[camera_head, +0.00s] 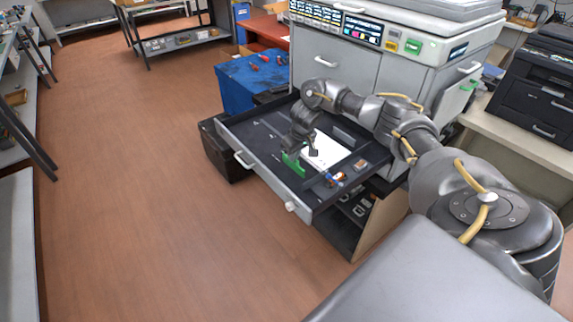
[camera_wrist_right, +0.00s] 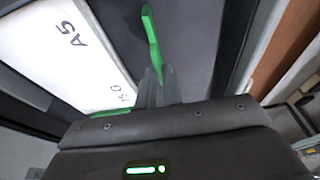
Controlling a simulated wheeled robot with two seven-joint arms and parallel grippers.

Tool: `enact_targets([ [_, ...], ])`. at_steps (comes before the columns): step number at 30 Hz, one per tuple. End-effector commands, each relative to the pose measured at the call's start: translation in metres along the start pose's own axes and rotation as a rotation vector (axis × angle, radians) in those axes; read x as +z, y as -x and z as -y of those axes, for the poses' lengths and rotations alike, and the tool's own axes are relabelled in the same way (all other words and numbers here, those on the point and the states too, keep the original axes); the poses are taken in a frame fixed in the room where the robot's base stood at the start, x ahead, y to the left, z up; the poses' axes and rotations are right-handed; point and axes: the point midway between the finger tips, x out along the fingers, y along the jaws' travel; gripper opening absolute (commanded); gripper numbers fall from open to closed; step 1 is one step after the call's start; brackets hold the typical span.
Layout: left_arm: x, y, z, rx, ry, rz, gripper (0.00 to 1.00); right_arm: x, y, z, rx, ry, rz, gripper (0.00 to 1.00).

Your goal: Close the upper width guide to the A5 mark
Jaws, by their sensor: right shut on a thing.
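The green width guide (camera_head: 293,164) stands in the open paper drawer (camera_head: 262,170), at the near left side of a white sheet or stack (camera_head: 328,151). My right gripper (camera_head: 302,150) reaches down over the drawer and is shut on the green guide, partly covering it. In the right wrist view, the green guide (camera_wrist_right: 151,38) rises beyond my dark fingers (camera_wrist_right: 158,88). The white surface (camera_wrist_right: 55,50) lies left of the guide there and carries an "A5" marking. A second green piece shows low at its edge. My left gripper is not in view.
A grey printer (camera_head: 345,60) stands behind the drawer. Small coloured items (camera_head: 337,178) lie in the drawer's right part. A blue-covered box (camera_head: 252,85) stands left of the printer, and a black printer (camera_head: 540,90) is at right. The floor at left is clear.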

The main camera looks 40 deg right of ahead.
Motion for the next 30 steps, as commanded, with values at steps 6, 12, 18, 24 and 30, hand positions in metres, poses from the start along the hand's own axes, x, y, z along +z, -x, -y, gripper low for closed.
enact_targets([
  [6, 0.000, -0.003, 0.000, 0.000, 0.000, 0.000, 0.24, 0.000, -0.001, -0.017, 0.002, -0.003, 0.000, 0.00],
  [12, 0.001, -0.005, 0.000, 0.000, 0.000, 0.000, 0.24, 0.000, 0.000, -0.030, 0.001, -0.002, -0.001, 0.00],
  [18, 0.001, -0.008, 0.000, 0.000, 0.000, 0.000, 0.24, 0.000, -0.001, -0.045, 0.002, -0.003, 0.000, 0.00],
  [24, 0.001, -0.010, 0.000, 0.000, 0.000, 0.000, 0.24, 0.000, 0.000, -0.055, 0.002, -0.002, 0.000, 0.10],
  [30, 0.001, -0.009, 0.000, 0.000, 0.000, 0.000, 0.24, 0.000, 0.000, -0.054, 0.001, 0.000, 0.001, 0.24],
])
